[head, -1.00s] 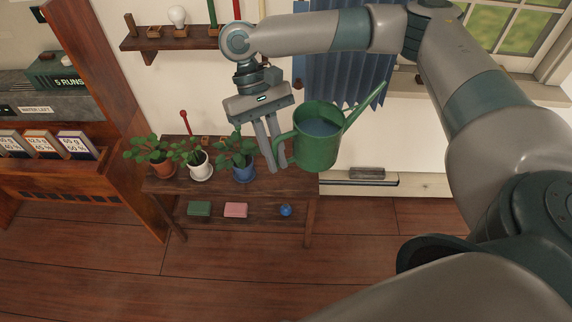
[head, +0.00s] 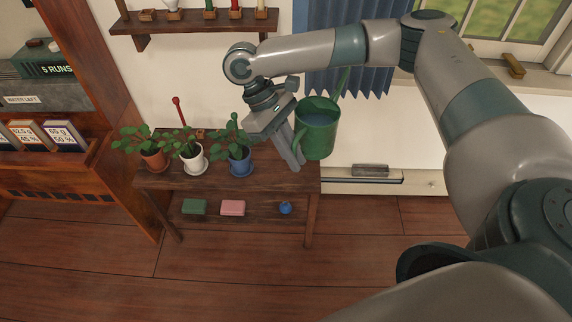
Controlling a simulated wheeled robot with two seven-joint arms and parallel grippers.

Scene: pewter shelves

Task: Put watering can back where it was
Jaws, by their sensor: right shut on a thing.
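The green watering can (head: 319,136) is held upright in my right gripper (head: 298,160), which is shut on its handle side. Water shows inside the can. The can is in the air over or in front of the right end of the wooden plant table (head: 275,178); I cannot tell its exact height. Its spout points up and away, partly against the blue curtain. The gripper is right of the plant in the blue pot (head: 240,163). My left gripper is not in view.
Plants in a white pot (head: 194,160) and a terracotta pot (head: 154,159) stand on the table's left. A green block (head: 194,207), pink block (head: 233,208) and blue item (head: 286,208) lie on the lower shelf. A wall shelf (head: 190,24) hangs above. The table's right end looks clear.

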